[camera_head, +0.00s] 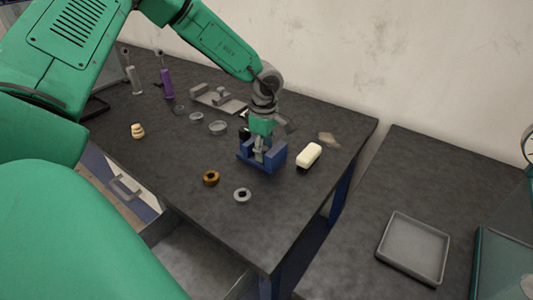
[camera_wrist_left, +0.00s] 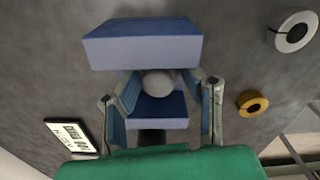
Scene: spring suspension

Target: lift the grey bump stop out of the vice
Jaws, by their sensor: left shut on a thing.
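The blue vice (camera_head: 278,160) stands on the dark table, near its middle. In the left wrist view its two blue jaw blocks (camera_wrist_left: 140,47) show, one above the other. The grey bump stop (camera_wrist_left: 158,82) is a rounded grey top between these blocks; its lower part is hidden. In the head view my gripper and the vice hide most of it. My left gripper (camera_head: 259,152) points down into the vice. In the left wrist view its fingers (camera_wrist_left: 163,86) are on either side of the bump stop, shut on it. My right gripper is not in view.
A cream block (camera_head: 309,155) lies close right of the vice. A brass ring (camera_head: 211,178) and a grey ring (camera_head: 242,195) lie in front. A cream ribbed piece (camera_head: 138,131) and a purple damper (camera_head: 166,84) are left. A grey tray (camera_head: 386,246) is on the right-hand table.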

